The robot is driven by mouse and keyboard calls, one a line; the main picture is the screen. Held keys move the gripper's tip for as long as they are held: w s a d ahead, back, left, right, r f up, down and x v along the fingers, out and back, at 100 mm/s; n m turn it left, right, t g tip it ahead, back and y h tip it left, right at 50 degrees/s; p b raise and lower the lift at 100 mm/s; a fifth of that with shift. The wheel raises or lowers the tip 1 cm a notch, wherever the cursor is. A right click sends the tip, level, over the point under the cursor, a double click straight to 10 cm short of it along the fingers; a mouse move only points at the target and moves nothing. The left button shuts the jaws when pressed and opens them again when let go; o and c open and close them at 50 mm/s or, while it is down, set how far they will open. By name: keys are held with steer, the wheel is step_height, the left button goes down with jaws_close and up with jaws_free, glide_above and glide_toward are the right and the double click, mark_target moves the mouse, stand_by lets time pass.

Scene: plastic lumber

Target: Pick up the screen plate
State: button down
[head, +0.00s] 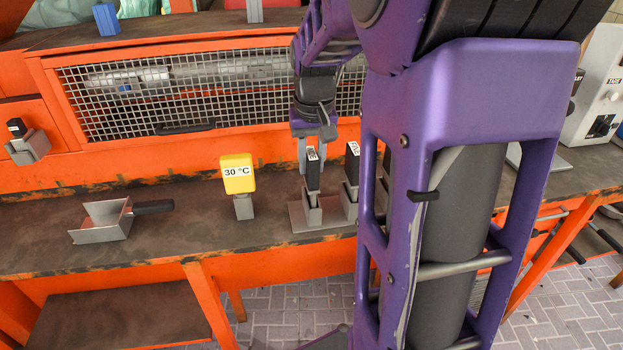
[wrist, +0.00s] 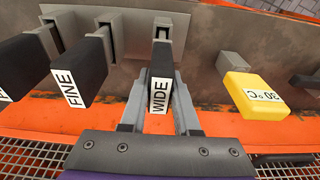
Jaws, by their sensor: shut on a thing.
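The screen plate with a black handle labelled WIDE (wrist: 160,92) stands upright in a slot of a grey metal holder (wrist: 207,20). My gripper (wrist: 161,80) is shut on this handle, one grey finger on each side. In the head view my gripper (head: 312,148) reaches down from above onto the same black handle (head: 313,172). Next to it stands another screen plate (head: 352,165), whose label reads FINE in the wrist view (wrist: 79,75). A further black handle shows at the wrist view's left edge (wrist: 20,62). My arm hides part of the holder in the head view.
A yellow-topped 30 °C piece (head: 238,175) stands left of the holder on the dark bench (head: 30,225). A grey scoop with a black handle (head: 103,222) lies further left. An orange-framed wire mesh panel (head: 200,90) rises behind. The bench between scoop and yellow piece is clear.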

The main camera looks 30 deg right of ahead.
step_height(320, 180, up, 10)
steer(key=shift+p, duration=1.2)
step_height(320, 180, up, 10)
steer(key=p, duration=0.7)
